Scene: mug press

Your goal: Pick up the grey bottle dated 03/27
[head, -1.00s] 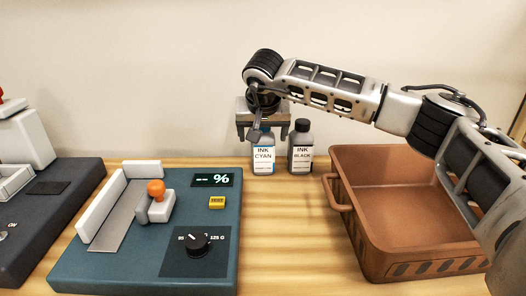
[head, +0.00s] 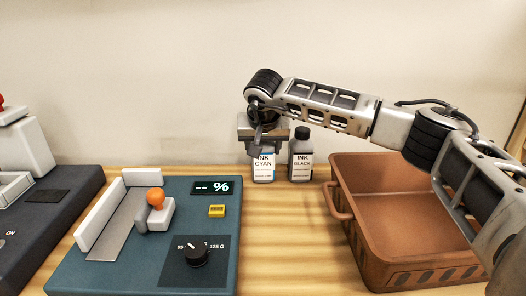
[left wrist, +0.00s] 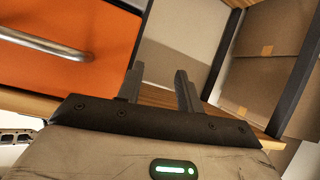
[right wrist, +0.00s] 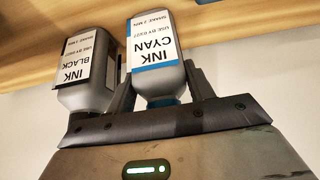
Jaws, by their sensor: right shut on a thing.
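The grey bottle labelled INK CYAN (head: 263,168) stands upright on the table. In the right wrist view its label (right wrist: 154,45) reads USE BY 03/27, with a blue band and blue neck. My right gripper (head: 263,149) comes down on it from above. In the right wrist view its fingers (right wrist: 158,72) are shut on the bottle's upper part, one on each side. The bottle's top is hidden by the gripper in the head view. My left gripper (left wrist: 159,70) is open and empty in the left wrist view.
A grey INK BLACK bottle (head: 300,160) stands close on the right. A brown tray (head: 340,215) is farther right. A teal device (head: 140,265) with a dial and display stands at front left. An orange panel with a handle (left wrist: 60,45) is near my left gripper.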

